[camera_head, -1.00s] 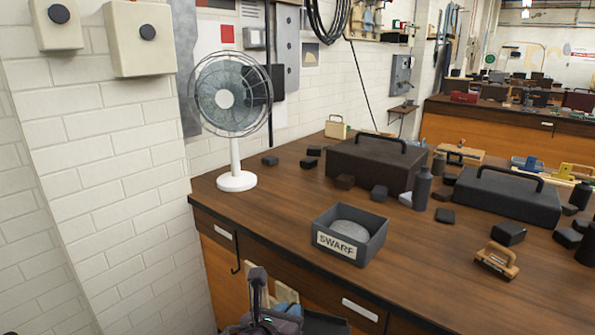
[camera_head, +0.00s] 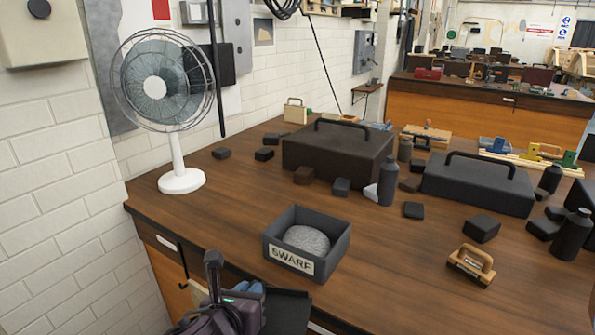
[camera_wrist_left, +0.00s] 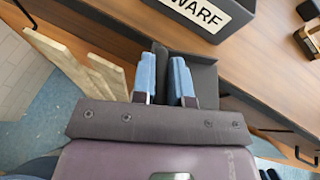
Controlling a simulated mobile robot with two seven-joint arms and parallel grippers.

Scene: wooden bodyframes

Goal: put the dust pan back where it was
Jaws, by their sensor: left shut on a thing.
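My left gripper (camera_head: 246,288) is at the bottom of the head view, in front of the workbench's front edge. Its blue fingers also show in the left wrist view (camera_wrist_left: 165,82), shut on the dark handle of the dust pan. The dust pan (camera_head: 288,312) is dark grey and sticks out to the right of the gripper in the head view, near the bench front; its flat part shows in the left wrist view (camera_wrist_left: 205,75). Its lower part is cut off in the head view. My right gripper is not in view.
A grey SWARF bin (camera_head: 290,263) stands near the bench's front edge. A white fan (camera_head: 181,180) stands at the left corner. Dark toolboxes (camera_head: 338,152), small blocks and bottles fill the bench behind. Light wooden boards (camera_wrist_left: 80,62) are left of the gripper.

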